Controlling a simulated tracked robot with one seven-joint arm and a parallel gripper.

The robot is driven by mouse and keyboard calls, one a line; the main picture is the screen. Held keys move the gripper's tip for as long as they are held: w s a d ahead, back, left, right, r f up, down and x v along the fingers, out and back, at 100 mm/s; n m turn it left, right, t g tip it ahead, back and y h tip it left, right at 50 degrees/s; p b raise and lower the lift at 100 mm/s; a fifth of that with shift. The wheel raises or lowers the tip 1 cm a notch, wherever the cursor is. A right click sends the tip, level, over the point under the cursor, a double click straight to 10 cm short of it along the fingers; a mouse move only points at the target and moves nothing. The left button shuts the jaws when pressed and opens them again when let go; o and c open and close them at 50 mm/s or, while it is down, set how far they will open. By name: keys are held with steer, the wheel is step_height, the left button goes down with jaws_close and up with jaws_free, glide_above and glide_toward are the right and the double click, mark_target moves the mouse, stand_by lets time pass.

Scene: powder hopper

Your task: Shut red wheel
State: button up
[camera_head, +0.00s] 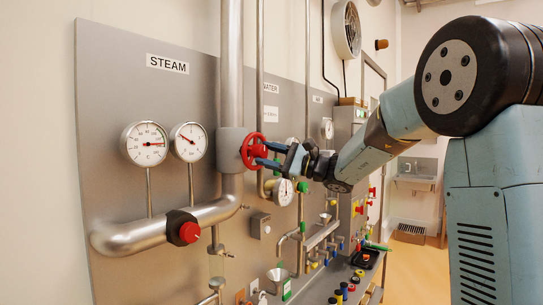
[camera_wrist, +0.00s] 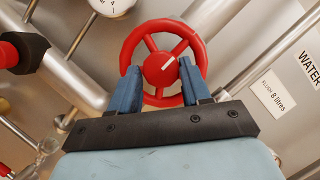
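The red wheel (camera_head: 253,151) is a spoked handwheel on the steel pipe under the STEAM label, with a white mark on its hub. It also shows in the wrist view (camera_wrist: 163,24). My gripper (camera_head: 262,154) is at the wheel, with its blue fingers pointing at it. In the wrist view the two fingertips (camera_wrist: 161,72) stand apart, on either side of the lower part of the hub and over the lower rim. I cannot tell whether the fingers touch the spokes or rim.
Two round gauges (camera_head: 146,143) and a red knob (camera_head: 189,232) on the bent pipe (camera_head: 130,238) are left of the wheel. A WATER label (camera_wrist: 311,70) is to the right in the wrist view. Several smaller valves and fittings crowd the panel below my gripper.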

steer(key=shift+o, duration=0.7)
steer(key=shift+f, duration=0.15)
steer(key=shift+d, duration=0.2)
steer(key=v, duration=1.3)
steer(key=shift+d+f, duration=0.1)
steer(key=shift+d, duration=0.05)
